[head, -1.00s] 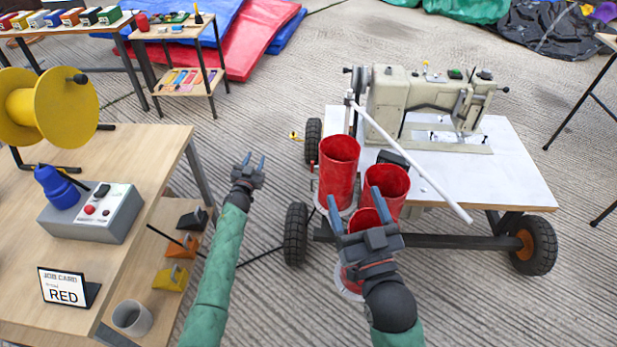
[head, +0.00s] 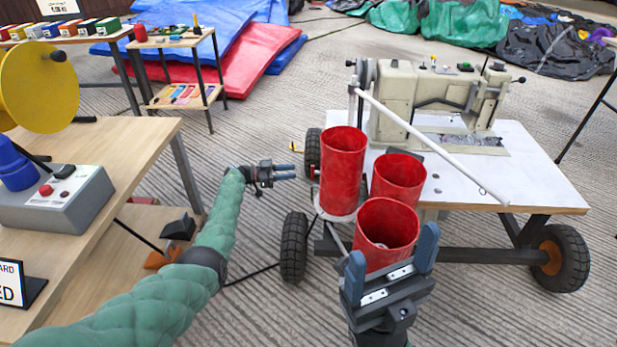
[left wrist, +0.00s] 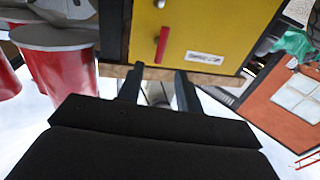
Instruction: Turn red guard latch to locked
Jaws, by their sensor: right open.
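The red latch (left wrist: 162,45) is a short red handle on a yellow panel (left wrist: 190,25) in the left wrist view. It stands nearly upright, tilted slightly, with a small white label (left wrist: 205,57) to its right, too small to read. My left gripper's fingers (left wrist: 158,88) are apart and empty, in front of and below the latch, not touching it. In the head view my left gripper (head: 285,171) points right towards the sewing cart, left of the red cans; the latch is hidden there. My right gripper (head: 393,258) is open and empty, close before the nearest red can.
Three red open cans (head: 342,170) stand at the cart's left end. The cart's white top (head: 530,170) carries a sewing machine (head: 420,95), and a white bar slants across it. A black wheel (head: 294,245) is below my left gripper. A wooden workbench (head: 120,150) stands left.

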